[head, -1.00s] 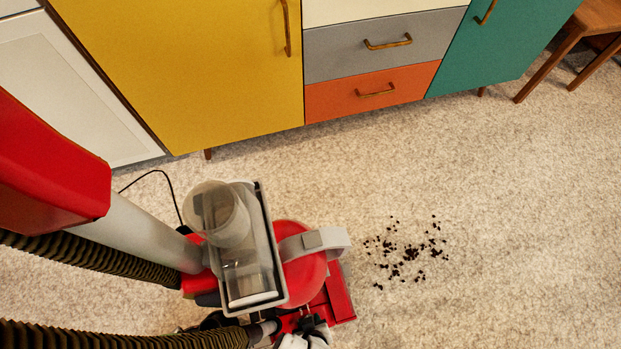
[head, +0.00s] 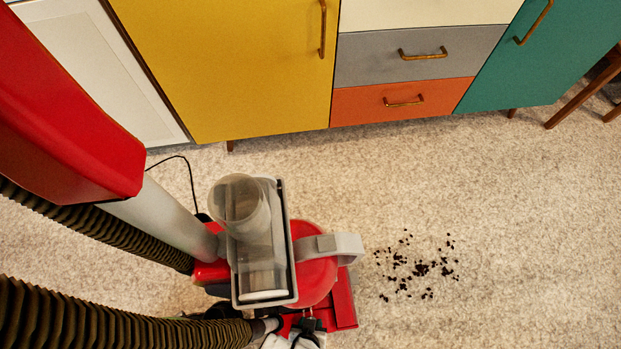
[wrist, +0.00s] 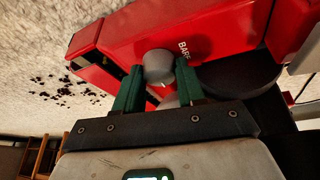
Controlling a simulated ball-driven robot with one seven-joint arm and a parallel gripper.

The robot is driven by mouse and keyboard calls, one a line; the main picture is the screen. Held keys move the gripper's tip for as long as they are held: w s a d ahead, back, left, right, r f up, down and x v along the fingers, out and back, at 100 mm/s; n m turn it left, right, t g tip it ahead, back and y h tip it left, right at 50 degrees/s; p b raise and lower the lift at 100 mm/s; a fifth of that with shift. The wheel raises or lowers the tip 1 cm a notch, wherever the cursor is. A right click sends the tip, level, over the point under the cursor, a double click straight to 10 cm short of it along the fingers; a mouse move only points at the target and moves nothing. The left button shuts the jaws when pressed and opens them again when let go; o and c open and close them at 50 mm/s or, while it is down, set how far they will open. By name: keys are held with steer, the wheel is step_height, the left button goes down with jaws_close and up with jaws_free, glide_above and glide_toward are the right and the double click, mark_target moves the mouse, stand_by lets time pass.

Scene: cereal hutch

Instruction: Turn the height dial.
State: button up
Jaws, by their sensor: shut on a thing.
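The height dial (wrist: 157,65) is a grey round knob on the red floor head of a vacuum cleaner, in the wrist view. My gripper (wrist: 159,77) has green fingers shut on the dial, one on each side of it. White lettering, partly hidden by a finger, is beside the dial. In the head view the red floor head (head: 342,298) of the upright vacuum lies on the carpet, below its clear dust bin (head: 262,250). The dial cannot be made out there. A pale part of my arm's end shows at the bottom edge.
Dark crumbs (head: 418,266) lie on the carpet right of the vacuum. Coloured cabinets with a yellow door (head: 225,70) and an orange drawer (head: 400,100) stand behind. A black cord (head: 188,170) runs behind the vacuum. Open carpet lies to the right.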

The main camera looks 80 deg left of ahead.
steer(key=o, duration=1)
steer(key=shift+o, duration=0.2)
steer(key=p+v, duration=0.6)
steer(key=v, duration=0.4)
steer(key=shift+r+p, duration=0.3)
steer(key=shift+r, duration=0.1)
steer(key=shift+d, duration=0.15)
